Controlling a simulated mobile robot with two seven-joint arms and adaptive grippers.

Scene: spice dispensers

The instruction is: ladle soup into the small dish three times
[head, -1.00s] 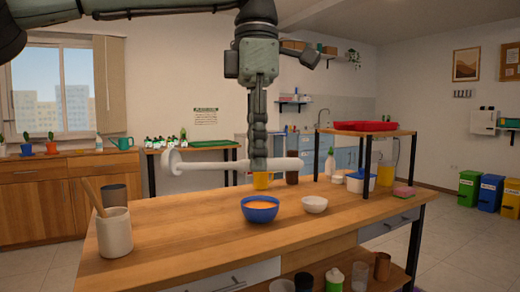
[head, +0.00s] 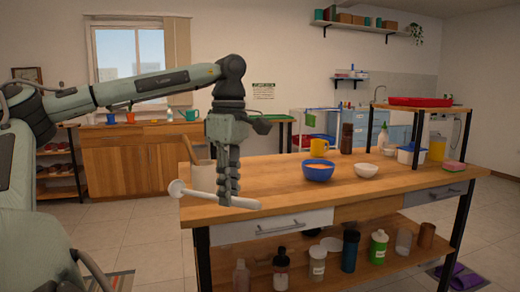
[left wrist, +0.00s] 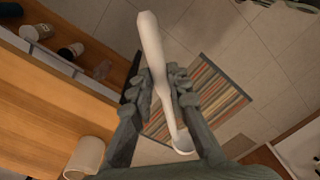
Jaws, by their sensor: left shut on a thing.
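A white ladle (head: 217,195) is held by my left gripper (head: 228,195), which is shut on its handle. The ladle lies nearly level in front of the table's near left edge, its bowl end to the left. In the left wrist view the ladle (left wrist: 153,50) runs between the fingers (left wrist: 163,95), over the floor. A blue bowl (head: 318,172) of orange soup stands on the wooden table (head: 270,185), to the right of the gripper. A small white dish (head: 366,171) stands just right of it and looks empty. My right gripper is not in view.
A beige crock (head: 203,176) with a wooden utensil stands at the table's left end, behind the gripper. A yellow mug (head: 320,147) and a dark brown grinder (head: 346,138) stand behind the bowl. A raised shelf with a red tray (head: 420,102) stands at the right. Jars fill the lower shelf.

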